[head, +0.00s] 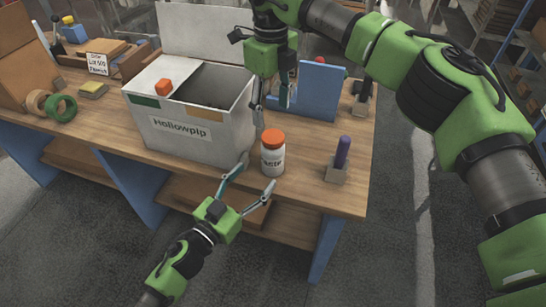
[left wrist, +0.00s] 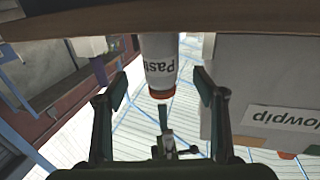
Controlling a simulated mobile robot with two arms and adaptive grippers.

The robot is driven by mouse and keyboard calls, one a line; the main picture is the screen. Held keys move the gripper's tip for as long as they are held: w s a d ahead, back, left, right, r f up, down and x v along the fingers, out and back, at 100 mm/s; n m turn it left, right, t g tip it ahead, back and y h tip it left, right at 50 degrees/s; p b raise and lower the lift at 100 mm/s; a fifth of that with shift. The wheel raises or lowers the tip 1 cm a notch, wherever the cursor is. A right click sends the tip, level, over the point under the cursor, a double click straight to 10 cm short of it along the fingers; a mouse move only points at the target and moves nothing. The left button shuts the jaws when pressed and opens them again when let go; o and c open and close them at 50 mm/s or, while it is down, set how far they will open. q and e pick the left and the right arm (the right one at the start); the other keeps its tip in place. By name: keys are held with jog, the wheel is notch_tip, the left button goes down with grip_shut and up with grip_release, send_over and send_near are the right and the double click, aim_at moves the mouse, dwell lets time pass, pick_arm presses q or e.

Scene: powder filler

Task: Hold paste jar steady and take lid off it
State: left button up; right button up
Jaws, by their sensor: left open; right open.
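The white paste jar (head: 273,161) with its orange lid (head: 273,138) stands upright near the front edge of the workbench. In the left wrist view the jar (left wrist: 161,60) appears upside down, lid on, between the spread fingers. My left gripper (head: 258,173) is open, in front of the jar at its lower left, with nothing held. It also shows in the left wrist view (left wrist: 163,88). My right gripper (head: 271,98) is open and empty, pointing down above and behind the jar.
A large white Hollowplp box (head: 188,137) stands close to the jar's left. A grey block with a purple rod (head: 342,153) stands to its right. A blue stand (head: 318,91) is behind. Tape rolls (head: 61,108) lie at the left. Bare wood lies between jar and block.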

aim_at(267, 164)
pick_arm(q)
jog(key=x, duration=0.8)
jog(key=shift+w+d, duration=0.2)
jog(key=shift+w, duration=0.15)
pick_arm(e)
jog(key=shift+w+d+f, duration=0.1)
jog(key=shift+w, duration=0.05)
pick_arm(q)
jog(key=shift+w+d+f, duration=0.1)
jog(key=shift+w+d, duration=0.15)
jog(key=shift+w, duration=0.1)
pick_arm(e)
jog(key=shift+w+d, duration=0.1)
pick_arm(q)
jog(key=shift+c, duration=0.4)
